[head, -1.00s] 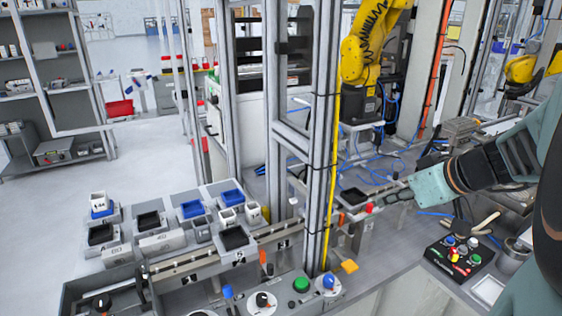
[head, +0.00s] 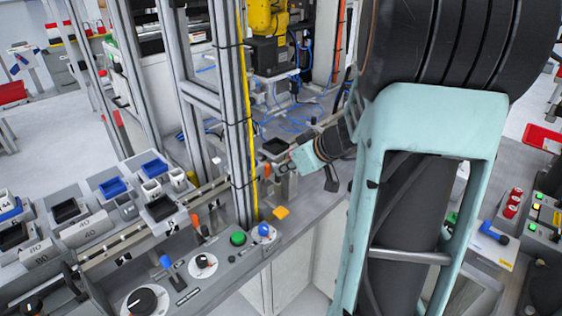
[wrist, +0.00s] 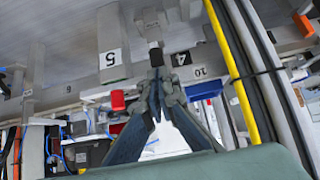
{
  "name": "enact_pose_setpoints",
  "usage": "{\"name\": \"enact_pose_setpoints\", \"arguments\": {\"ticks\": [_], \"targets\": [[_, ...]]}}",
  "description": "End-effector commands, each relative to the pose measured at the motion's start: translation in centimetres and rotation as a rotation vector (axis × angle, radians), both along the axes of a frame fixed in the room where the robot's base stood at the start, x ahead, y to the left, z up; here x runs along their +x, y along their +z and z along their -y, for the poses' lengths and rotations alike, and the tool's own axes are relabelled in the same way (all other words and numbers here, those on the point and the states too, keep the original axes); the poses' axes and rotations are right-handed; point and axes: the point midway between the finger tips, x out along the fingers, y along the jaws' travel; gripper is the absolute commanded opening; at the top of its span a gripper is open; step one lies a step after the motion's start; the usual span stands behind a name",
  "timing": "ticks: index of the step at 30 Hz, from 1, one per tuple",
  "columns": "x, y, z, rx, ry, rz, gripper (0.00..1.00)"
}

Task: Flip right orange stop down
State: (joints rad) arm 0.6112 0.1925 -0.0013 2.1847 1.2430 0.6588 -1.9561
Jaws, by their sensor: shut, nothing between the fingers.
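My gripper (head: 297,166) reaches over the far part of the conveyor rail, right of the metal post with the yellow cable. In the wrist view its fingers (wrist: 158,82) are together with nothing between them. An orange stop (head: 195,221) stands by the rail left of the post. A similar orange piece shows in the wrist view (wrist: 304,26), at the upper right beyond the yellow cable. A red-orange block (wrist: 118,100), possibly the right stop, is just left of the fingertips and looks apart from them. In the head view the gripper's surroundings are too small to read clearly.
The metal post (head: 238,130) stands close to my gripper. A dark tray (head: 273,147) sits on the rail beside it. A control panel with knobs and a green button (head: 238,238) is at front left.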

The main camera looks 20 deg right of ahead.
Motion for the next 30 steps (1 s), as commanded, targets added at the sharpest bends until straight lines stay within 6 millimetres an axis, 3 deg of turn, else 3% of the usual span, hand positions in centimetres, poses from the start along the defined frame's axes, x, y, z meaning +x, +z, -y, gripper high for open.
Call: {"name": "enact_pose_setpoints", "arguments": {"ticks": [10,21,30], "targets": [[0.0,-0.3,0.0,0.0,0.0,0.0,0.0],[0.0,-2.7,0.1,-0.002,-0.002,0.001,0.0],[-0.1,-2.8,0.1,-0.001,-0.002,-0.001,0.0]]}}
